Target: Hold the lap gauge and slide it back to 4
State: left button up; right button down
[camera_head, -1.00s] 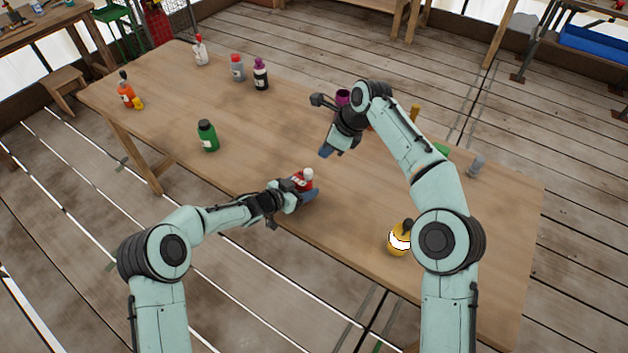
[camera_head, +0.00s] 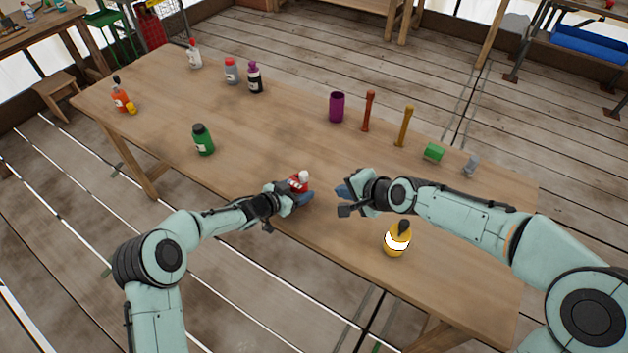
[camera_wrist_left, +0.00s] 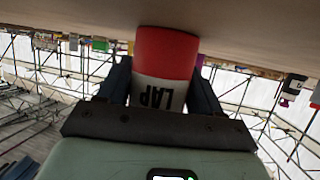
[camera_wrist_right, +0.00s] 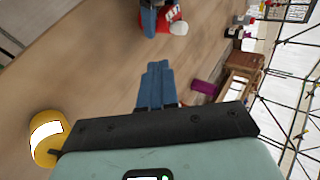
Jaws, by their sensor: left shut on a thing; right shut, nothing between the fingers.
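The lap gauge (camera_head: 299,183) is a red block with a white label and a pale round knob, at the near edge of the table in the head view. In the left wrist view the gauge (camera_wrist_left: 166,52) shows its red end and an upside-down "LAP" label. My left gripper (camera_head: 303,199) is shut on it, fingers on either side. My right gripper (camera_head: 343,191) is shut and empty, a little right of the gauge. In the right wrist view its blue fingers (camera_wrist_right: 156,85) are together, apart from the gauge (camera_wrist_right: 162,20). No scale or 4 mark is readable.
A yellow bottle (camera_head: 397,240) stands near my right forearm. A green bottle (camera_head: 203,140) stands left. A purple cup (camera_head: 337,107), red post (camera_head: 369,111), yellow post (camera_head: 404,126), green block (camera_head: 433,153) and grey piece (camera_head: 470,165) line the far right. The table's middle (camera_head: 270,130) is clear.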

aim_at(301, 175)
jog(key=x, duration=0.4)
jog(key=r+x, duration=0.1)
jog(key=x, duration=0.3)
jog(key=w+a+x, duration=0.1)
jog(key=x, duration=0.3)
jog(key=shift+r, duration=0.15)
jog(key=shift+w+a, duration=0.25)
jog(key=shift+w, duration=0.2)
jog(key=shift+w+a, duration=0.6)
jog(key=shift+a, duration=0.15)
jog(key=shift+w+a, duration=0.55)
jog(key=shift+a, duration=0.25)
pick_arm(q)
jog(key=shift+d, duration=0.1)
jog(key=shift+s, duration=0.1)
pick_arm(e)
jog(key=shift+d, duration=0.1)
